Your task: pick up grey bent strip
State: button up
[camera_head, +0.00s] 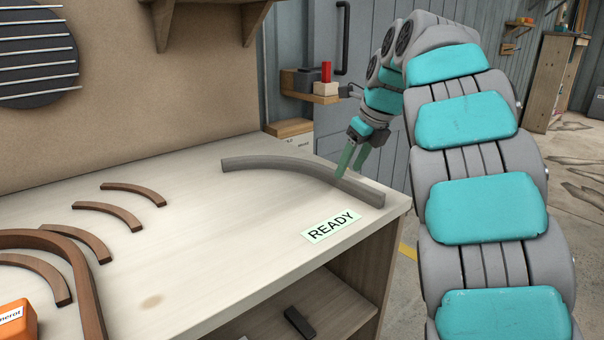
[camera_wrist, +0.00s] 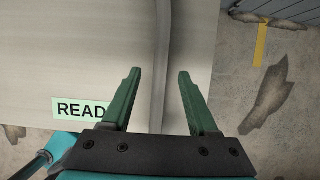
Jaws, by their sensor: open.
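The grey bent strip (camera_head: 290,167) lies on the right part of the pale bench top, curving from the back left to the front right corner. In the wrist view the strip (camera_wrist: 163,60) runs up the picture and passes between the two fingers, apart from both as far as I can see. My gripper (camera_head: 349,174) has green fingers and is over the strip's right part. In the wrist view my gripper (camera_wrist: 158,75) is open, with one finger on each side of the strip. Whether the fingertips touch the bench is unclear.
A READY label (camera_head: 331,227) lies on the bench (camera_head: 210,255) in front of the strip. Several brown curved strips (camera_head: 133,190) lie at the left, with an orange block (camera_head: 17,322) at the front left. The bench's right edge is close to my gripper. A shelf (camera_head: 200,8) hangs above.

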aim_at(347, 177)
jog(key=x, duration=0.3)
jog(key=shift+s+d+f, duration=0.1)
jog(key=shift+s+f, duration=0.05)
jog(key=shift+f, duration=0.25)
jog(key=shift+c, duration=0.2)
grip_shut()
jog(key=shift+r, duration=0.1)
dwell(0.8)
